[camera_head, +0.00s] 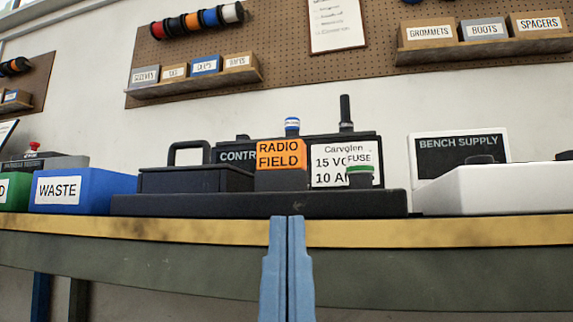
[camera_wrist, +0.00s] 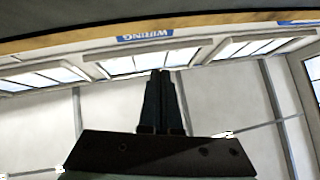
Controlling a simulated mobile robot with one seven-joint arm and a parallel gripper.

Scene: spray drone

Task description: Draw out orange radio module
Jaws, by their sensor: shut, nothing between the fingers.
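The orange radio module (camera_head: 281,154), marked RADIO FIELD, sits upright in the middle of a black unit (camera_head: 160,204) on the bench. Its lower part is dark. My gripper (camera_head: 287,220) is at the bottom centre of the head view, in front of the bench edge and below the module, apart from it. Its two blue fingers are shut together with nothing between them. In the wrist view my gripper (camera_wrist: 160,75) also shows shut, against a wall and windows. The module is not in the wrist view.
A green-ringed FUSE part (camera_head: 359,169) stands right of the module, before a white label. A black handled box (camera_head: 195,180) is at left. A blue WASTE bin (camera_head: 80,190) stands further left, a white tray (camera_head: 500,190) at right. The yellow bench edge (camera_head: 420,233) runs across the front.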

